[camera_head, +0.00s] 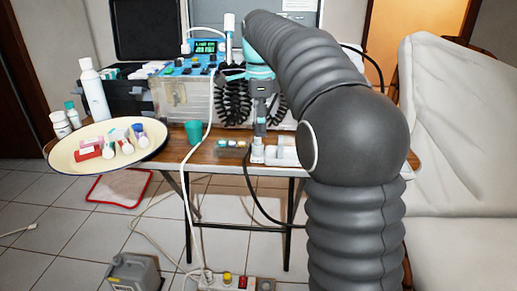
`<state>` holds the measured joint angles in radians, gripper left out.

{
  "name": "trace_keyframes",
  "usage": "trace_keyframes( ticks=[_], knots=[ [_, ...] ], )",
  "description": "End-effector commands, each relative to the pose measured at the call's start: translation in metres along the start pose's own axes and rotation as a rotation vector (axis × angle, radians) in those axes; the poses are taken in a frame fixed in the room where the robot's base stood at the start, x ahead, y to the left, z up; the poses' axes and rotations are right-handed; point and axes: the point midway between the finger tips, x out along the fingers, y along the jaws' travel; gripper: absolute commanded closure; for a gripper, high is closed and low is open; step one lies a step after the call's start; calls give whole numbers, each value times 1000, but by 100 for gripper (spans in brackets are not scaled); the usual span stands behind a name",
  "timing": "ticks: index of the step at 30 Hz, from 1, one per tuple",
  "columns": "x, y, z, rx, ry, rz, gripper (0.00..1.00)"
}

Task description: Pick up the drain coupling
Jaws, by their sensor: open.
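My gripper (260,130) points down over the front of the wooden folding table (205,155). It is just above a small white upright piece (257,151) at the table's front edge. I cannot tell whether the fingertips touch or surround this piece, nor whether it is the drain coupling. Several small coloured pieces (232,144) lie to its left, too small to identify. My own arm hides the right part of the table.
A teal cup (194,132) stands left of the gripper. A cream round tray (70,164) holds small bottles and boxes. A clear-sided unit with a control panel (205,68) and black coiled hoses (233,102) stands behind. A pale reclined chair (450,120) is right.

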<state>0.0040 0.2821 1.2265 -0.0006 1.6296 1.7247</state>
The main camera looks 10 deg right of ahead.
Motion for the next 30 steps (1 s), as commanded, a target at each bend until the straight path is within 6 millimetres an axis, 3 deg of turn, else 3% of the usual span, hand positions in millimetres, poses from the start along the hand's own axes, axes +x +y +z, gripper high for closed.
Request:
trace_keyframes(
  ticks=[15,23,26,30],
  knots=[
    [52,-2,7,-1,0,1,37],
    [54,-3,7,-1,0,-1,37],
    [54,-3,7,-1,0,-1,57],
    [54,-3,7,-1,0,-1,92]
  ],
)
